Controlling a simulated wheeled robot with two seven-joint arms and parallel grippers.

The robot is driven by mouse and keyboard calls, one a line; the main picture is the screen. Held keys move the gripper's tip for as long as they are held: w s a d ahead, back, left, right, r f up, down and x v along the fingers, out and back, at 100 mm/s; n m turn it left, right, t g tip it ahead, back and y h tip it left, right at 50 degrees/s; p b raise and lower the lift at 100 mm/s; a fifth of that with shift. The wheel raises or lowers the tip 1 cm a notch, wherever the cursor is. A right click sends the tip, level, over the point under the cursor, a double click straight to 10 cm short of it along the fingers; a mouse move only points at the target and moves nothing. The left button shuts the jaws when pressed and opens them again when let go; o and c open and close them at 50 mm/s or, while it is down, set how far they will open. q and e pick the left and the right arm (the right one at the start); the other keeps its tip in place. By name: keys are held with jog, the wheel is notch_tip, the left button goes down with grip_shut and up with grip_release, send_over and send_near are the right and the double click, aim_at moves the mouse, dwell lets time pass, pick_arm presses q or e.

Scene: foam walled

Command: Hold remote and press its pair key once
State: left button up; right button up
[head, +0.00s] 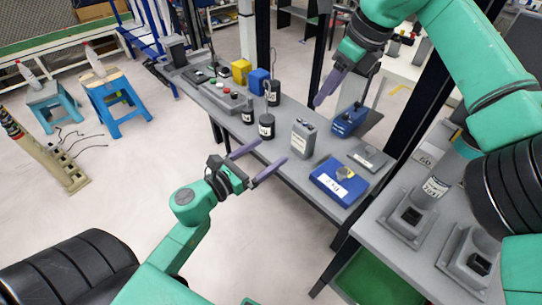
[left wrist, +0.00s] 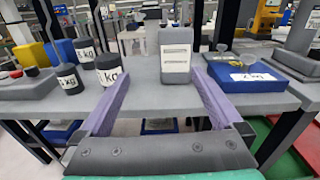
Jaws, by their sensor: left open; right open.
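An upright grey box (head: 303,138) with white labels stands near the front edge of the grey bench. It also shows in the left wrist view (left wrist: 175,55), between and beyond my purple fingers. It may be the remote; its lettering is too small to read, and I cannot make out a pair key. My left gripper (head: 271,151) is open and empty in front of the bench, pointing at the box, apart from it. My right gripper (head: 320,97) is open and empty, above the bench's back edge, pointing down.
Black labelled weights (head: 266,126) stand left of the box. A blue box (head: 338,181) with a white label lies right of it. A grey button box (head: 226,98), a yellow block (head: 241,70) and a blue block (head: 258,80) are further left. Open floor lies left of the bench.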

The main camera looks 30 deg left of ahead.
aim_at(312, 131)
pick_arm(q)
jog(key=shift+m+h, duration=0.5)
jog(key=x, duration=0.5)
jog(key=d+x, duration=0.1)
jog(key=x, duration=0.3)
jog(key=s+d+x, duration=0.1)
jog(key=x, duration=0.4)
jog(key=shift+w+d+r, duration=0.15)
jog(key=shift+w+r, duration=0.05)
jog(key=shift+w, duration=0.15)
jog(key=c, duration=1.2)
jog(key=shift+c, duration=1.1)
pick_arm(e)
jog(key=shift+c, duration=0.9)
grip_shut()
